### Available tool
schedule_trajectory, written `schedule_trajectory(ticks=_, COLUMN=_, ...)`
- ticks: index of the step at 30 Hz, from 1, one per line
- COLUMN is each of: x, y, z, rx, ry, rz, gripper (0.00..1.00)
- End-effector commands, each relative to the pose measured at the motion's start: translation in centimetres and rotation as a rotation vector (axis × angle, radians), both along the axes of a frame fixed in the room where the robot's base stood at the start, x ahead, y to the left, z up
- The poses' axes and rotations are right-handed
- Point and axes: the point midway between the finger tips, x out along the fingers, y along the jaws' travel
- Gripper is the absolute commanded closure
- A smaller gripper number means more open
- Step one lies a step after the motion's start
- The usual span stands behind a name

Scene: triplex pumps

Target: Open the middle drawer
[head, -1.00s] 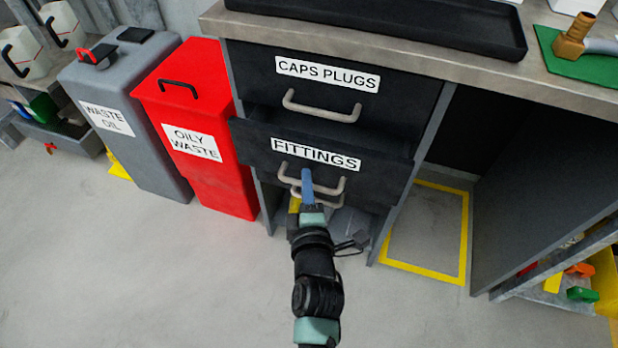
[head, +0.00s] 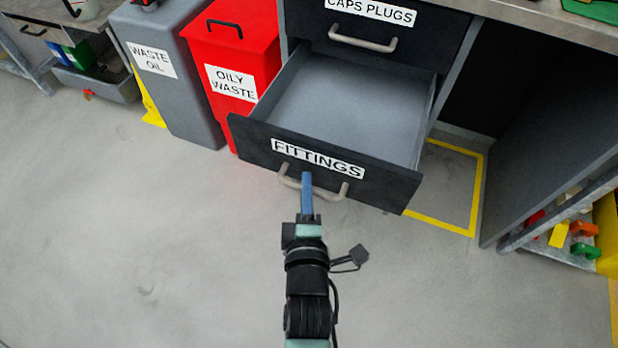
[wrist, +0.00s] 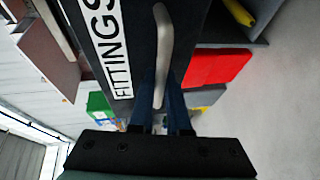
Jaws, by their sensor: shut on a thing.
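The middle drawer, labelled FITTINGS (head: 232,128), is pulled well out of the dark cabinet, and its grey inside (head: 350,105) looks empty. Its curved metal handle (head: 335,193) is on the front below the label. My gripper (head: 307,183) is at the handle, left of its middle, with its blue fingers shut on it. In the wrist view the handle (wrist: 162,45) runs down between the two blue fingers (wrist: 160,105), beside the FITTINGS label (wrist: 106,40).
The CAPS PLUGS drawer (head: 400,52) above is shut. A red OILY WASTE bin (head: 262,50) and a grey WASTE OIL bin (head: 165,100) stand to the left. A yellow floor outline (head: 478,185) lies to the right. Open floor surrounds my arm.

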Motion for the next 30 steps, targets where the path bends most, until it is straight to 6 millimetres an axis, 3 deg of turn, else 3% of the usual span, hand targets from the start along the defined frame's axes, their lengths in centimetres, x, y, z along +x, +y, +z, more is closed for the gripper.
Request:
schedule_trajectory(ticks=8, x=0.0, y=0.0, z=0.0, rx=0.001, ry=-0.002, rz=0.0, gripper=1.0)
schedule_trajectory(ticks=9, x=0.0, y=0.0, z=0.0, rx=0.001, ry=-0.002, rz=0.0, gripper=0.82)
schedule_trajectory(ticks=14, x=0.0, y=0.0, z=0.0, rx=0.001, ry=-0.002, rz=0.0, gripper=0.55)
schedule_trajectory(ticks=23, x=-0.1, y=0.0, z=0.0, rx=0.0, ry=-0.001, rz=0.0, gripper=0.55)
schedule_trajectory(ticks=30, x=-2.6, y=-0.1, z=0.6, rx=-0.002, ry=0.003, rz=0.003, gripper=0.55)
